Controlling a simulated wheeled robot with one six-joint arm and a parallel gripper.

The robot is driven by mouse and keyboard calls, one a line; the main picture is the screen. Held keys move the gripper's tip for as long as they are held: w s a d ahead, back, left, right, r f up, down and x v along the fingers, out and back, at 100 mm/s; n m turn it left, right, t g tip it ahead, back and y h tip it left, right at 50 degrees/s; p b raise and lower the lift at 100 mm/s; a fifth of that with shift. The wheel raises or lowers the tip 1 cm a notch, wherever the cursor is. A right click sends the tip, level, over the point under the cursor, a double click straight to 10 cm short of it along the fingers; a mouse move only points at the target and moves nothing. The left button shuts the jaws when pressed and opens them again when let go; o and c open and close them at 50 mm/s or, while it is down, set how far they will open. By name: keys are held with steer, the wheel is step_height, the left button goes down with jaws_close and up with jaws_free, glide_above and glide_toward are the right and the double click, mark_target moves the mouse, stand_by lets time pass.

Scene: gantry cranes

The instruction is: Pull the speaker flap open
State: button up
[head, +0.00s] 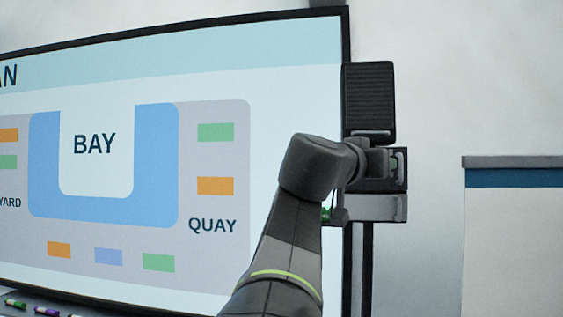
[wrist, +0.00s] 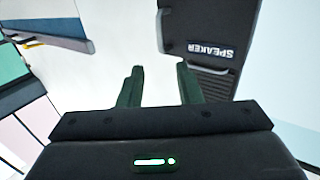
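The speaker flap (wrist: 187,22) is a dark panel with a white SPEAKER label, upside down in the wrist view. A grey upright handle (wrist: 162,32) runs along its left edge there. In the head view the flap (head: 384,186) sits at the right edge of the screen, partly hidden by my wrist, and looks closed. My gripper (wrist: 160,68) is open and empty. In the wrist view its two fingers point toward the handle, which shows just past and between the tips. I cannot tell whether a finger touches the panel.
A ribbed black grille (head: 368,98) sits just above the flap. The large screen (head: 220,60) with a BAY map fills the left. The wall between is clear. Several markers (head: 45,311) lie at lower left.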

mark_target(400, 164)
steer(key=p+x, duration=0.3)
steer(key=x, duration=0.7)
steer(key=shift+w+d, duration=0.3)
jaws_close()
